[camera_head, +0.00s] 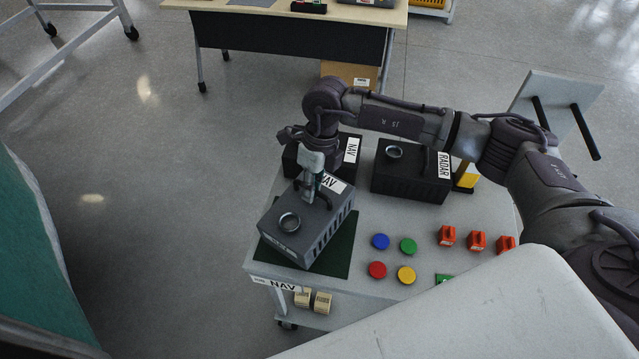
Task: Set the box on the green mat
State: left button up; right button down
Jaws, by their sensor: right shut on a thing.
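A grey box (290,240) with a NAV label and a round ring on top is over the green mat (345,243) at the cart's left front corner. The box is turned at an angle and looks slightly tilted; I cannot tell whether it touches the mat. My right gripper (315,196) points down and is shut on the handle on top of the box. The mat shows along the box's right and front sides; the rest is hidden under it. My left gripper is not in view.
A black NAV box (308,152) and a black RADAR box (412,172) stand behind on the cart (375,215). Coloured discs (380,241) and several red blocks (447,236) lie to the right. A desk (290,22) stands at the back. Floor is open at left.

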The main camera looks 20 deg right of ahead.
notch_tip(320, 180, down, 3)
jog(key=shift+r+p, duration=0.15)
jog(key=shift+p, duration=0.55)
jog(key=shift+f, duration=0.4)
jog(key=c, duration=1.3)
grip_release()
jog(key=shift+s+f, duration=0.1)
jog(key=shift+o, duration=0.4)
jog(key=b+v, duration=0.3)
jog(key=v, duration=0.9)
jog(key=shift+s, duration=0.1)
